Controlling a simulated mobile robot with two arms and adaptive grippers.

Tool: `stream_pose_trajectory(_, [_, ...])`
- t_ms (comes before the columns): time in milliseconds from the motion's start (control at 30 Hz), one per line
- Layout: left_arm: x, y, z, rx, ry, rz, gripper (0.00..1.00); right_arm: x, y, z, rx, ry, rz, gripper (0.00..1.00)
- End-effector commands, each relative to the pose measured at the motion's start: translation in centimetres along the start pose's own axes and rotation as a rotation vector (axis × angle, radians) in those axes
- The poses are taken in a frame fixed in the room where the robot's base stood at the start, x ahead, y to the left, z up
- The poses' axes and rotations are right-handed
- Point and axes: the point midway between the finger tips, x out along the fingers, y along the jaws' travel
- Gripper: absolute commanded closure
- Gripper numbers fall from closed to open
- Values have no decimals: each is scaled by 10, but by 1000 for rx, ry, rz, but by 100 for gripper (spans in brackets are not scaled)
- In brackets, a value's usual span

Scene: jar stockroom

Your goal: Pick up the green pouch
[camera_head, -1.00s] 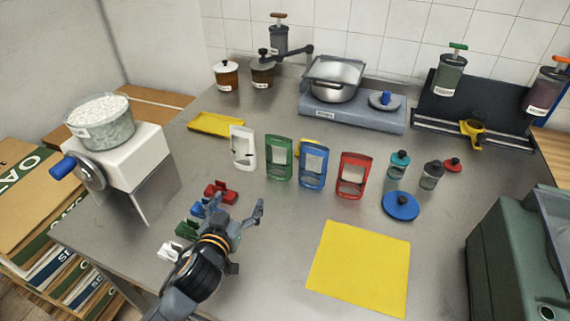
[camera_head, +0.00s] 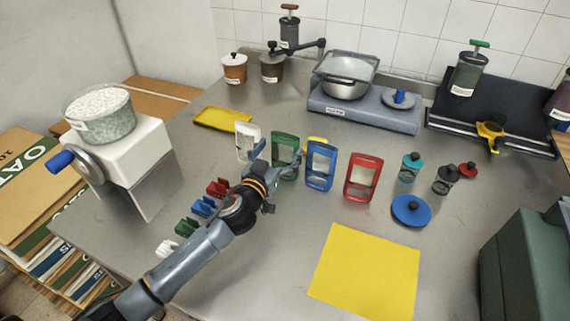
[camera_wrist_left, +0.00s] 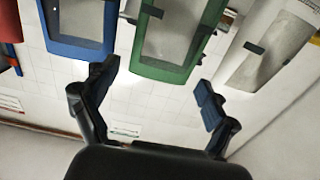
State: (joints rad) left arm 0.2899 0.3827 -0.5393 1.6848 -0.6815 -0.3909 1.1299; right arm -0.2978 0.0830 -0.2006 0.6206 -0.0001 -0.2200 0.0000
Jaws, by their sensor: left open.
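The green pouch (camera_head: 285,150) stands upright on the steel table between the white pouch (camera_head: 246,140) and the blue pouch (camera_head: 320,166). It has a clear window. My left gripper (camera_head: 272,168) is open just in front of its lower part and hides some of it. In the left wrist view the green pouch (camera_wrist_left: 165,70) appears between and beyond the open fingers of the gripper (camera_wrist_left: 155,95), which look empty. The blue pouch (camera_wrist_left: 78,45) and the white pouch (camera_wrist_left: 270,50) flank it closely there. My right gripper is not in view.
A red pouch (camera_head: 363,178) stands right of the blue one. Coloured clips, including a red one (camera_head: 217,188), lie left of my arm. A yellow mat (camera_head: 365,270), blue disc (camera_head: 411,211) and small bottles (camera_head: 446,180) are at right. A scale (camera_head: 365,115) stands behind.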

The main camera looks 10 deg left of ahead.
Motion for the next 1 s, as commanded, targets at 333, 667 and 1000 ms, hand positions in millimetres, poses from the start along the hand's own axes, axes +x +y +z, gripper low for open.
stream_pose_trajectory(333, [40, -2, 0, 1, -1, 0, 14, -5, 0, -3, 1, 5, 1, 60])
stream_pose_trajectory(667, [40, -2, 1, 0, -1, 0, 31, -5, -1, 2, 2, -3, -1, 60])
stream_pose_trajectory(1000, [40, -2, 0, 0, 0, 0, 64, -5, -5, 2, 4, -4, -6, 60])
